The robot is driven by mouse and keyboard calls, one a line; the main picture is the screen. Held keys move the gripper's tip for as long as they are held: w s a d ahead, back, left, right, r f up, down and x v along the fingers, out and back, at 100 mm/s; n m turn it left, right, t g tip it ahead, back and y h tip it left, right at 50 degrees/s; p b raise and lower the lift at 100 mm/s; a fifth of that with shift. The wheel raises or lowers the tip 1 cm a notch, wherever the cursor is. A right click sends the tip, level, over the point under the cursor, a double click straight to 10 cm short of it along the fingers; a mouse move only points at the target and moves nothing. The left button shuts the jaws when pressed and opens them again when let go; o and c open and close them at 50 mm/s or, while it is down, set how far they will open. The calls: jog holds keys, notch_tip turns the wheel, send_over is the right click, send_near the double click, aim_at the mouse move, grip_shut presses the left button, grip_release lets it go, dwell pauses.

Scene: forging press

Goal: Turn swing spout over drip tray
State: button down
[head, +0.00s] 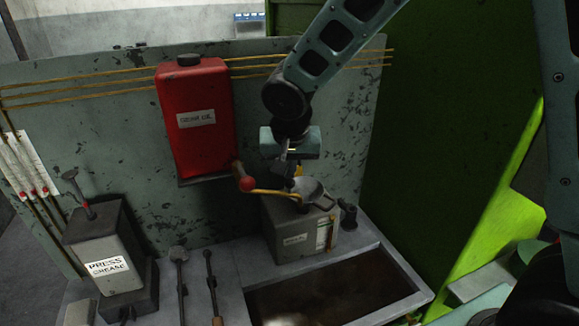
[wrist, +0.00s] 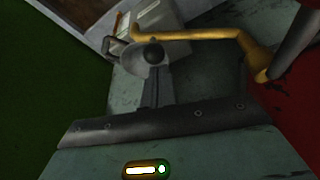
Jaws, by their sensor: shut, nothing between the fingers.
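The brass swing spout (head: 275,192) runs from the lower right of the red oil tank (head: 195,120) toward the right, its free end over the grey box with the metal funnel (head: 312,190). A red ball knob (head: 247,184) is beside the spout's tank end. In the wrist view the spout (wrist: 195,34) crosses the top, with its elbow at right. My gripper (head: 290,178) is shut and empty, pointing down near the spout's free end; its fingertips (wrist: 152,55) show just below the spout. I cannot tell whether they touch. The drip tray (head: 415,297) lies in front, dark inside.
The grey box (head: 285,238) stands behind the tray. A press grease box (head: 98,235) and two long-handled tools (head: 212,285) are to the left. A mottled back panel (head: 110,110) with yellow pipes stands behind; a green wall (head: 450,120) closes the right. Space above the tray is open.

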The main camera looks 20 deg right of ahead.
aim_at(288, 194)
jog(key=shift+s+a+f+b, duration=0.1)
jog(key=shift+b, duration=0.25)
jog(key=shift+s+m+b, duration=0.2)
jog(key=shift+m+b, duration=0.1)
jog(key=shift+b, duration=0.25)
jog(key=shift+s+a, duration=0.1)
jog(key=shift+a, duration=0.05)
jog(key=m+b, duration=0.1)
jog(key=b, duration=0.1)
jog(key=s+b, duration=0.1)
jog(key=b, duration=0.1)
jog(key=shift+s+a+f+m+h, duration=0.2)
jog(key=shift+a+m+h, duration=0.1)
jog(key=shift+a+m, duration=0.1)
jog(key=shift+s+a+m+g+b, duration=0.4)
jog(key=shift+m+b, duration=0.3)
jog(key=shift+b, duration=0.55)
jog(key=shift+s+a+r+m+h+b, duration=0.15)
jog(key=shift+s+a+m+h+b, duration=0.1)
jog(key=shift+s+a+m+b, duration=0.5)
jog(key=shift+s+a+r+m+h+b, duration=0.15)
jog(key=shift+s+a+m+h+b, duration=0.1)
jog(key=shift+s+a+m+b, duration=0.4)
jog(key=shift+w+d, duration=0.1)
jog(key=shift+w, duration=0.05)
